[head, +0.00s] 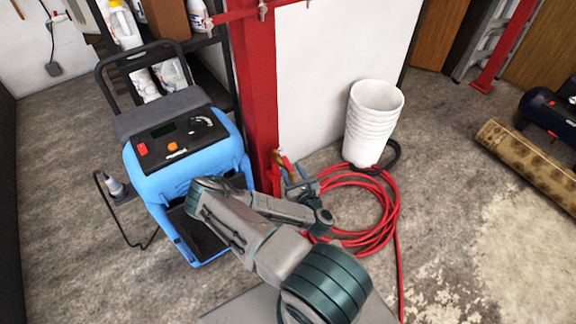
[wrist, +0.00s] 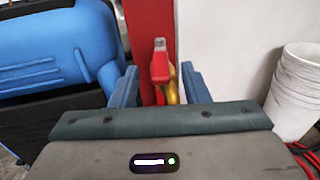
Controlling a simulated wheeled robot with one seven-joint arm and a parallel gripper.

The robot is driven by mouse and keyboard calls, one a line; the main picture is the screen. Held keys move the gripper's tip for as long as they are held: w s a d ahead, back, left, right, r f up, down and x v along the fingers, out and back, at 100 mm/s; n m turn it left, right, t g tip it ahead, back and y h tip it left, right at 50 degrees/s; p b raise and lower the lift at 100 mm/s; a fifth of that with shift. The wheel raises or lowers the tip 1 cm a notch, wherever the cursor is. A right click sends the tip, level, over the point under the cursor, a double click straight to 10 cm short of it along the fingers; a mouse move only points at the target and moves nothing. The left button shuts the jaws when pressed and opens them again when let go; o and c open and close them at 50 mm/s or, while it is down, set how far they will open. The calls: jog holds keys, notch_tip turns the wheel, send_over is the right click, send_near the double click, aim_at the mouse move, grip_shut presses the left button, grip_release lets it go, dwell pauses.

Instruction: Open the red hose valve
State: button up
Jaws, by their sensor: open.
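The red hose valve handle (wrist: 160,66) shows in the wrist view between my gripper's two fingers, with a yellow brass body (wrist: 173,86) beside and behind it. In the head view the valve (head: 286,160) is small, at the foot of the red post, just past my gripper (head: 296,176). My gripper also shows in the wrist view (wrist: 160,88); its blue-grey fingers are apart, one on each side of the valve. I cannot tell whether either finger touches it. The lower part of the valve is hidden behind the gripper body.
A red post (head: 256,90) stands right behind the valve. A blue cleaning machine (head: 185,150) is close on the left. A coiled red hose (head: 385,215) and stacked white buckets (head: 372,115) are on the right. A rolled rug (head: 530,160) lies farther right; open floor lies between.

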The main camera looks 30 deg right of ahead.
jog(key=s+a, duration=0.1)
jog(key=s, duration=0.8)
jog(key=shift+a+b, duration=0.15)
jog(key=shift+b, duration=0.2)
jog(key=shift+s, duration=0.1)
